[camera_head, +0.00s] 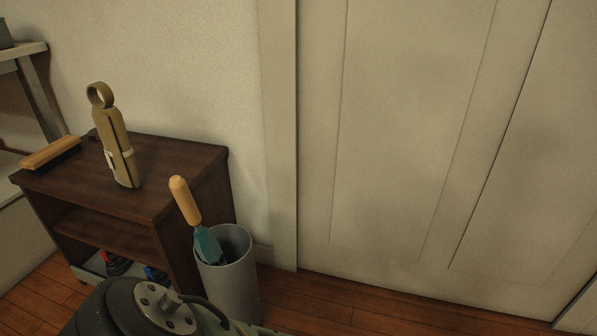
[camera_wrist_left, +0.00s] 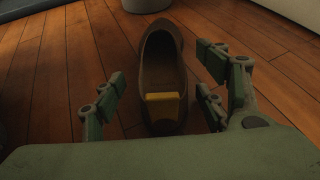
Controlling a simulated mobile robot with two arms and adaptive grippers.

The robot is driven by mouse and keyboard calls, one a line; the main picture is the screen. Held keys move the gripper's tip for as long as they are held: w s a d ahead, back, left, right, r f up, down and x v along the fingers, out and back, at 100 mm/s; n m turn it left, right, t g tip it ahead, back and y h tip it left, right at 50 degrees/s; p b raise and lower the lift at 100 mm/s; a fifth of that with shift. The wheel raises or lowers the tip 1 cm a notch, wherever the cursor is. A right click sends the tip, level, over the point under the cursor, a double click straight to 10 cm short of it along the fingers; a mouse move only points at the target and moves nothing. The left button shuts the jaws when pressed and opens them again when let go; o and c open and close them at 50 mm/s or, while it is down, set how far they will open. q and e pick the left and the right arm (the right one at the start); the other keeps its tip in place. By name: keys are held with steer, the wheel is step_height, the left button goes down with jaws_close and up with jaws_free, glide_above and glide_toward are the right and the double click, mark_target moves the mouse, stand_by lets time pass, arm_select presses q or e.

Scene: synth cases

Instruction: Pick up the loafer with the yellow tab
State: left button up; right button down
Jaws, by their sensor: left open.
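The brown loafer (camera_wrist_left: 165,117) stands on the wooden floor in the left wrist view, its opening facing up. A yellow tab (camera_wrist_left: 163,97) lies across it, nearer to me than the opening. My left gripper (camera_wrist_left: 160,82) is open, with green fingers on both sides of the loafer and gaps between them and the shoe. The near end of the loafer is partly hidden by the gripper's green body. The loafer does not show in the head view. My right gripper is in neither view.
A dark wooden shelf unit (camera_head: 190,160) holds a brush (camera_head: 50,153) and a tan ringed object (camera_head: 117,145) on top. Red and blue-marked items sit low inside. A grey bin (camera_head: 232,285) holds a wooden-handled tool (camera_head: 187,203). A pale door (camera_head: 410,120) stands right; floor before it is clear.

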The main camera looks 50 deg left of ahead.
arm_select(q)
steer(key=shift+a, duration=0.2)
steer(key=c, duration=1.6)
